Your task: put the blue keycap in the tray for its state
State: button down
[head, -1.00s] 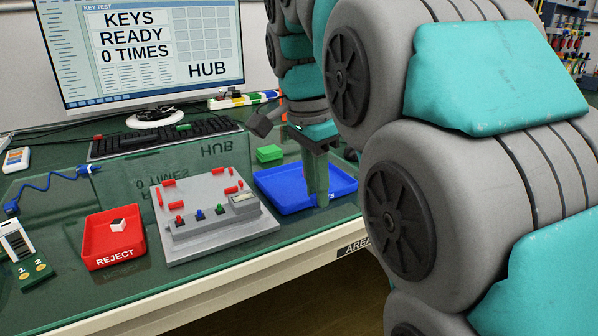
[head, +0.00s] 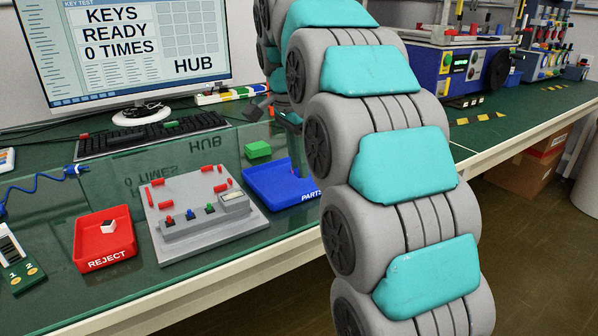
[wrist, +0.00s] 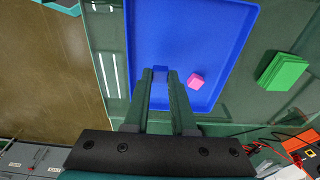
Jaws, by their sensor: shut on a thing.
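My gripper (wrist: 160,76) shows in the wrist view, its fingers closed around a small blue block, which looks like the blue keycap (wrist: 160,71). It is above the blue PARTS tray (wrist: 222,25); the gap to the tray floor cannot be told. A pink cube (wrist: 196,81) lies in that tray, right of the fingertips. The screen (head: 140,40) reads "KEYS READY 0 TIMES" and "HUB".
A grey test fixture (head: 180,245) with red, blue and green switches and several red pieces stands between the trays. A green block (head: 258,149) lies behind the PARTS tray. A keyboard (head: 150,137) lies before the monitor. The table's front edge is close to both trays.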

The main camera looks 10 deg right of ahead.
jog(key=shift+f, duration=1.2)
jog(key=shift+f, duration=0.15)
jog(key=c, duration=0.7)
grip_release()
jog(key=shift+c, duration=0.2)
